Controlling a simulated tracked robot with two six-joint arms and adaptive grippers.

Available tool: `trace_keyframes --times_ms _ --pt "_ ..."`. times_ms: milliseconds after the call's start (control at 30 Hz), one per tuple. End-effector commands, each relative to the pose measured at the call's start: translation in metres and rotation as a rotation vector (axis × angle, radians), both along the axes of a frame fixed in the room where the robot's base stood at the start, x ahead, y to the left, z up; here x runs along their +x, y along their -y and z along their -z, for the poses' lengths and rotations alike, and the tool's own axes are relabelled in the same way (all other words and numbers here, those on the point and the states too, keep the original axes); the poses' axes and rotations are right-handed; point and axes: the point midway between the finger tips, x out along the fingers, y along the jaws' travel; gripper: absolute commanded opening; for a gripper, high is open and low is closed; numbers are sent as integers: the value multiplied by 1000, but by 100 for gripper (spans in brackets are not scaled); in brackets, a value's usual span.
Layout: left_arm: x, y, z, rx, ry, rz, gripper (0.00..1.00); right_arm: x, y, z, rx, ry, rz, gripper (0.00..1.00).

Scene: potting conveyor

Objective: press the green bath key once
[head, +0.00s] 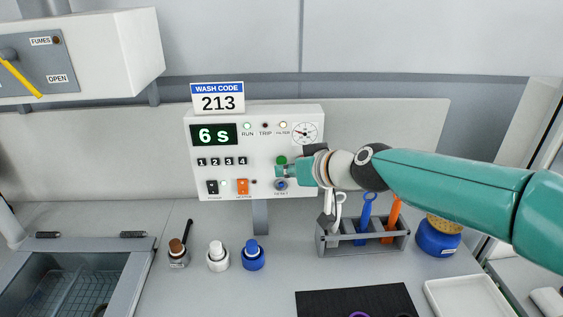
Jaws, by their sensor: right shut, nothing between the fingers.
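A white control panel (254,113) stands at the back, with a display that reads "6 s". A round green key (281,160) shows on its right half, partly hidden by my right gripper. My right gripper (281,171) is shut and empty, with its fingertips at the panel face, at the lower edge of the green key in this view. I cannot tell whether the tips touch the key. My left gripper is not in view.
A "WASH CODE 213" sign (218,103) sits on top of the panel. A blue round control (281,185) lies just below my fingertips. Small bottles (218,260) and a grey tool rack (336,247) stand in front. A sink basin (140,275) is at the left.

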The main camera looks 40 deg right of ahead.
Motion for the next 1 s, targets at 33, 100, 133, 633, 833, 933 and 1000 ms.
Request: trace_keyframes --times_ms 33,100,133,633,833,933,1000 --pt "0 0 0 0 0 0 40 0 0 0 0 0 0 0" --pt "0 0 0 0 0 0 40 0 0 0 0 0 0 0" --pt "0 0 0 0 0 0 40 -1 -1 0 0 0 0 0" --pt "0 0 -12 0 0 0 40 -38 -23 -1 0 -1 -2 0" --pt "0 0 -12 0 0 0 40 -43 -26 0 0 0 0 0" --pt "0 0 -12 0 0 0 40 -43 -26 0 0 0 0 0" --pt "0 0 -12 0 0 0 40 -43 -26 0 0 0 0 0"
